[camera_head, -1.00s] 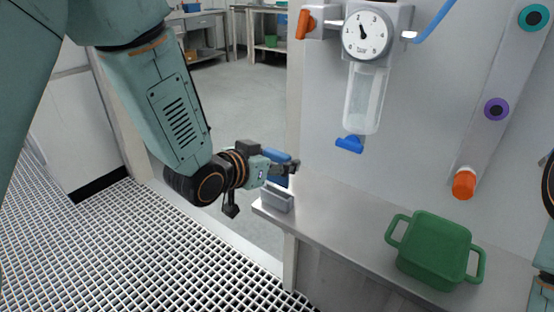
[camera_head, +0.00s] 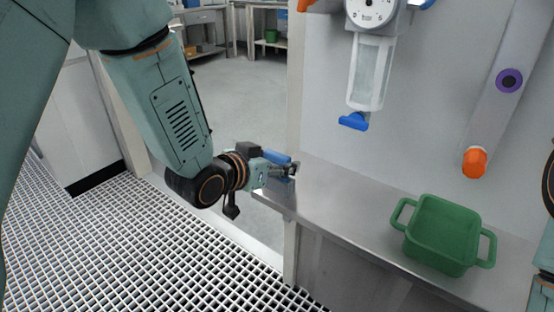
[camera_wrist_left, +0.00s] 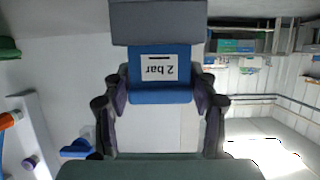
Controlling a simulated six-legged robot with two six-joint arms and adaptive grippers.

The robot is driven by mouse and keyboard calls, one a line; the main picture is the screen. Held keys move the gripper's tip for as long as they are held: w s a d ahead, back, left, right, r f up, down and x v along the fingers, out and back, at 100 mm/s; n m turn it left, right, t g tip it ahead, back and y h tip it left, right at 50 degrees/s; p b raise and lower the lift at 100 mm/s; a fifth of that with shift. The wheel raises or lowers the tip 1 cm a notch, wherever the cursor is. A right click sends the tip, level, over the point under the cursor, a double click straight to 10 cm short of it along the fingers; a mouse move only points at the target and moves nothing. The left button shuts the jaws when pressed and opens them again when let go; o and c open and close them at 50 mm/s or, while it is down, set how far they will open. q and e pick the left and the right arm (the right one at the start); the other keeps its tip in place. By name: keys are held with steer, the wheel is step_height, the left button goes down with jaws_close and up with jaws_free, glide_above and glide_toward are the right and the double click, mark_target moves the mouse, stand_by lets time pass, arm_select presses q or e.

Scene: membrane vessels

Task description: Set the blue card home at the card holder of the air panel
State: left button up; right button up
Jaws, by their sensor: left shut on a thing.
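My left gripper (camera_head: 284,169) is shut on the blue card (camera_head: 276,157) at the left end of the steel shelf. In the left wrist view the blue card (camera_wrist_left: 160,96) sits between the two fingers of the gripper (camera_wrist_left: 160,88). Its white label reads "2 bar", upside down in the picture. A grey card holder (camera_wrist_left: 158,22) covers the card's far end in that view. I cannot tell how deep the card sits in it. In the head view the holder (camera_head: 286,183) is mostly hidden by my gripper. My right gripper is out of view.
A green open container (camera_head: 442,236) with two handles stands on the steel shelf (camera_head: 345,195). Above it are a gauge (camera_head: 372,10) with a clear bowl, a blue tap (camera_head: 353,121) and an orange knob (camera_head: 475,161). The shelf between holder and container is clear.

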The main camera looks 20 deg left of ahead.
arm_select(q)
steer(key=shift+f, duration=0.3)
stand_by(0.6)
steer(key=o, duration=1.1)
steer(key=shift+v, duration=3.8)
steer(key=shift+f, duration=0.1)
